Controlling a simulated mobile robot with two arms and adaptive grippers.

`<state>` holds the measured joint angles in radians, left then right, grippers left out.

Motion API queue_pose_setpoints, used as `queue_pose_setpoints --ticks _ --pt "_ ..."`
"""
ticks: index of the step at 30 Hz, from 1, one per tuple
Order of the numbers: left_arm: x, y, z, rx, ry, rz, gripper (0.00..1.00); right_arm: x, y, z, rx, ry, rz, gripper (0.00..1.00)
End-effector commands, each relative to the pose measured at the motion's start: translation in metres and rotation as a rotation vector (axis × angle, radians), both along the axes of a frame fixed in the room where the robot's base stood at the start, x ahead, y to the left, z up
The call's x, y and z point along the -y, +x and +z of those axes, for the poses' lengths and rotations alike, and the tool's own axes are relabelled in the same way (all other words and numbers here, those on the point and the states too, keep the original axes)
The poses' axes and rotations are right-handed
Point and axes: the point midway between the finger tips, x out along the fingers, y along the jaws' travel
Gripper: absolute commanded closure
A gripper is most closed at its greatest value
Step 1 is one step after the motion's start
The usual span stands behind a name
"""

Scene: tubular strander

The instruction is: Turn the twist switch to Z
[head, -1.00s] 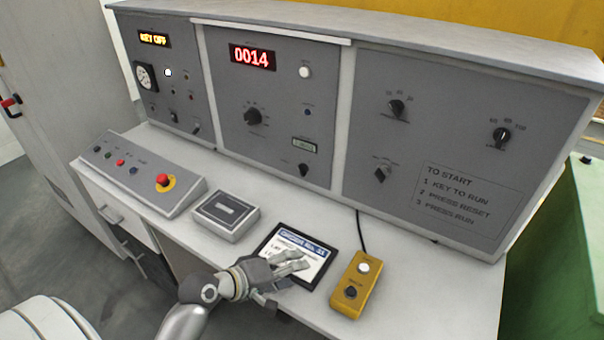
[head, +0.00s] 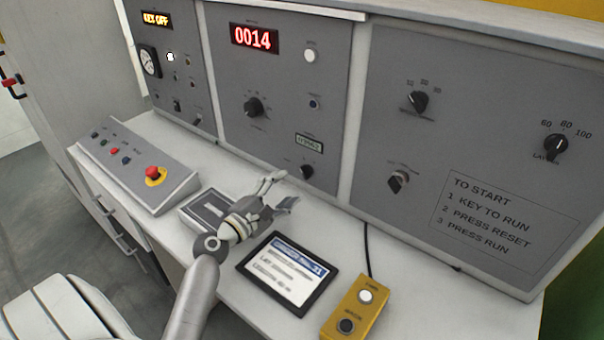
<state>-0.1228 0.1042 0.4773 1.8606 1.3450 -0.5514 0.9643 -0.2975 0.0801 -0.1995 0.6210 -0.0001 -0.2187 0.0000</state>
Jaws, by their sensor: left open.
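My left gripper (head: 283,190) is open and empty above the desk, over the back of the small grey box. Its fingers point right, toward the lower middle panel, apart from every knob. A black knob (head: 306,172) is just beyond the fingertips, below a small green display. Another dark selector knob (head: 398,181) is at the lower left of the right panel, with small labels above it. The labels on both knobs are too small to read, so I cannot tell which is the twist switch or its setting. My right gripper is not in view.
The desk holds a button box with a red emergency stop (head: 153,173), a small grey box (head: 197,212), a tablet (head: 287,270) and a yellow two-button box (head: 352,311). Other knobs (head: 254,107) sit higher on the panels. A cable (head: 367,250) runs behind the yellow box.

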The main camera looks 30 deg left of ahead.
Motion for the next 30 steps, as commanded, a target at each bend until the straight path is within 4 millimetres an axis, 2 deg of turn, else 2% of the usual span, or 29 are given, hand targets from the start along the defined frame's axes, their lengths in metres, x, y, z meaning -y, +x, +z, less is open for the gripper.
queue_pose_setpoints --ticks 1,3,5,8,12,17,25,30 --pt "0.001 0.011 0.003 0.003 -0.002 -0.001 0.43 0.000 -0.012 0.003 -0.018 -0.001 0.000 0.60" --pt "0.002 0.024 0.003 0.002 -0.001 -0.001 0.43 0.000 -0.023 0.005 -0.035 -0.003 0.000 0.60" --pt "0.003 0.035 0.002 0.001 0.000 -0.001 0.43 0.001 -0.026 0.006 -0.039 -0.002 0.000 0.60" --pt "0.004 0.051 0.003 0.001 0.001 -0.002 0.43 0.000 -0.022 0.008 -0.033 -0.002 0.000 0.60" --pt "0.006 0.066 0.001 0.000 0.001 -0.001 0.43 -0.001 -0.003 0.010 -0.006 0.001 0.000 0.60" --pt "0.006 0.074 0.000 -0.001 0.003 -0.001 0.43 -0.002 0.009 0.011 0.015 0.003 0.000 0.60" --pt "0.006 0.075 0.000 -0.001 0.004 -0.001 0.43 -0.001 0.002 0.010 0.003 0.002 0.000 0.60" --pt "0.006 0.075 0.000 -0.001 0.004 -0.002 0.65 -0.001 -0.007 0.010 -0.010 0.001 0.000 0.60"
